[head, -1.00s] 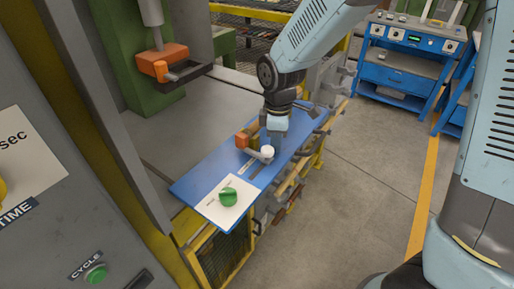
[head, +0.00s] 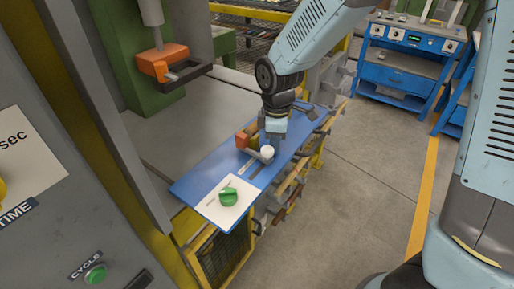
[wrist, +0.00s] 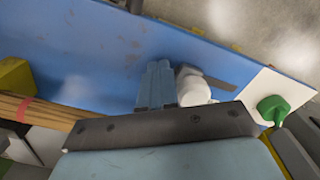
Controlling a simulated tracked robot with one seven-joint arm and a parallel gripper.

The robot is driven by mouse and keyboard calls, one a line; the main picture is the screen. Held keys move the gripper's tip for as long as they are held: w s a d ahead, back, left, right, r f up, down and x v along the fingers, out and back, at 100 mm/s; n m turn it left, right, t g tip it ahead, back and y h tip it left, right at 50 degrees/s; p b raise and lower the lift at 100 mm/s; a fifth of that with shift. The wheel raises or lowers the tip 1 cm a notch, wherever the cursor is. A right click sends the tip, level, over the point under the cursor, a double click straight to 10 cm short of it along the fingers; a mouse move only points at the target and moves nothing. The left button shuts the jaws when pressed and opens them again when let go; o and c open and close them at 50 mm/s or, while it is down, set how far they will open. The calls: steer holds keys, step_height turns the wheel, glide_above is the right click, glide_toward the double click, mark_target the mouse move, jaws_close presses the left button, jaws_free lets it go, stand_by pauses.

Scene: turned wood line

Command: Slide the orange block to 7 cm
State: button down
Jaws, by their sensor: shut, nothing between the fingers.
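The orange block (head: 242,140) sits on the blue panel (head: 202,180), on the side toward the machine. A grey arm runs from beside it to a white round knob (head: 267,153). My gripper (head: 272,143) is shut and empty, pointing down just behind the knob. In the wrist view the closed fingers (wrist: 156,88) stand immediately left of the white knob (wrist: 194,88); I cannot tell whether they touch it. A narrow scale strip (head: 254,167) lies in front of the knob; its marks are too small to read. The orange block is not identifiable in the wrist view.
A green dial (head: 228,197) stands on a white plate at the panel's near end. An orange clamp (head: 162,63) hangs from the green machine at upper left. Blue cabinets (head: 398,75) stand at the back right. Open floor lies right of the panel.

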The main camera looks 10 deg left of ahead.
steer(key=shift+s+a, duration=0.25)
steer(key=shift+s, duration=0.4)
steer(key=shift+s+a, duration=0.25)
steer(key=shift+s, duration=0.35)
stand_by(1.0)
step_height(320, 180, up, 7)
steer(key=w, duration=0.1)
steer(key=shift+d, duration=0.25)
stand_by(1.0)
steer(key=shift+w, duration=0.1)
stand_by(0.3)
